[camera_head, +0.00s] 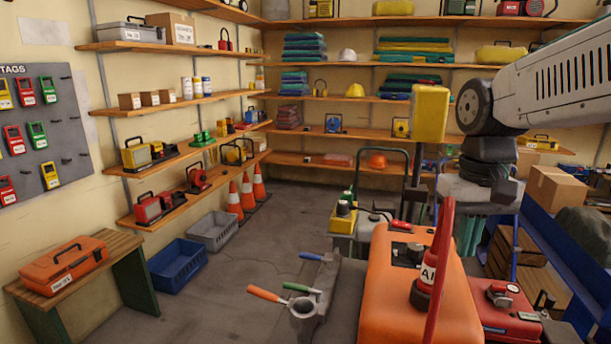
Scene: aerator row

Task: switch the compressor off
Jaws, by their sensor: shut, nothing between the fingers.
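A large orange machine (392,292), which looks like the compressor, stands in the front middle. Its top carries a dark panel (407,253) and an upright red lever or handle (440,250) with a white label, only partly readable. I cannot tell the switch's position. My arm reaches in from the upper right and bends down at a dark wrist. My gripper (480,194) is at its end, behind and right of the red handle in the picture. It is shut and holds nothing; its fingertips are hard to make out. I see no contact with the machine.
A red unit (505,312) stands right of the orange machine. A grey stand with coloured handles (318,290) and a yellow box (343,217) are to its left. A blue rack (545,250) with cartons bounds the right. Shelves line the walls.

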